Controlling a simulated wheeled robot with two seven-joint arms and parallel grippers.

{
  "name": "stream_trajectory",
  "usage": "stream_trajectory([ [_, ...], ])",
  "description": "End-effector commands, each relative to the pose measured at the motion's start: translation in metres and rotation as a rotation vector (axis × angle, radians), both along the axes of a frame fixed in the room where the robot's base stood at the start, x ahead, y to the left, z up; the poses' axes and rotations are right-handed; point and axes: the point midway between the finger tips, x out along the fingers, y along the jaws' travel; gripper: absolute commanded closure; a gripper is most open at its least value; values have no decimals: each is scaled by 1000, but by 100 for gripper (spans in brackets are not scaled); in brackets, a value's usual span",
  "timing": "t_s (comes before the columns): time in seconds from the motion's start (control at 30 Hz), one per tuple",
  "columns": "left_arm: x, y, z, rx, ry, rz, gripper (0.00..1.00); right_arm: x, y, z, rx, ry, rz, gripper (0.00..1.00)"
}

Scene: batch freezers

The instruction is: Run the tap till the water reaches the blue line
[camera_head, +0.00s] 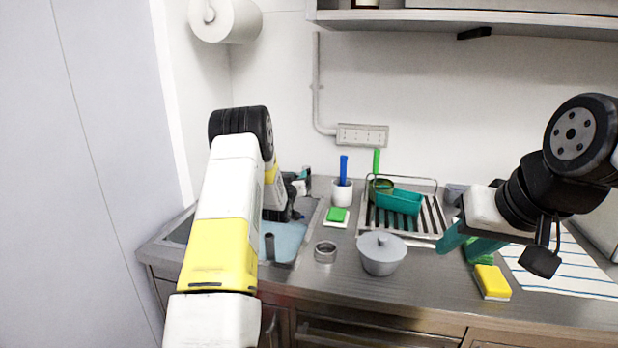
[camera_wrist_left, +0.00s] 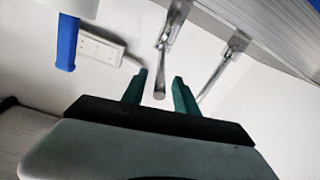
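The sink (camera_head: 307,228) is at the left of the counter, partly hidden by my left arm. Its basin looks light blue, and a dark upright tube (camera_head: 270,247) stands in it. I cannot make out a blue line or a water level. My left gripper (camera_head: 299,181) is over the back of the sink. In the left wrist view its green fingers (camera_wrist_left: 160,92) are apart, with the end of a metal tap bar (camera_wrist_left: 160,86) showing between them; I cannot tell if they touch. No running water shows. My right gripper (camera_head: 468,243) is open and empty above the counter's right side.
Behind are a dish rack (camera_head: 440,222), a white cup (camera_head: 342,192) and a green sponge (camera_head: 337,215). A yellow sponge (camera_head: 493,282) lies below my right gripper.

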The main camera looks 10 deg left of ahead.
Motion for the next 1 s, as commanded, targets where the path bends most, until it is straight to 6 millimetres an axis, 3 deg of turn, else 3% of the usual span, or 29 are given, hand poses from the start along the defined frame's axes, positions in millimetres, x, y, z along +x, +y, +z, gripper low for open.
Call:
stream_trajectory([
  [0.27,2,0,0,0,1,0,64,0,0,0,0,-1,0,64],
  [0.4,2,0,0,0,1,0,92,0,0,0,0,-1,0,64],
  [0.47,2,0,0,0,1,0,100,0,0,0,0,-1,0,64],
  [1.0,2,0,0,0,1,0,100,0,0,0,0,-1,0,64],
])
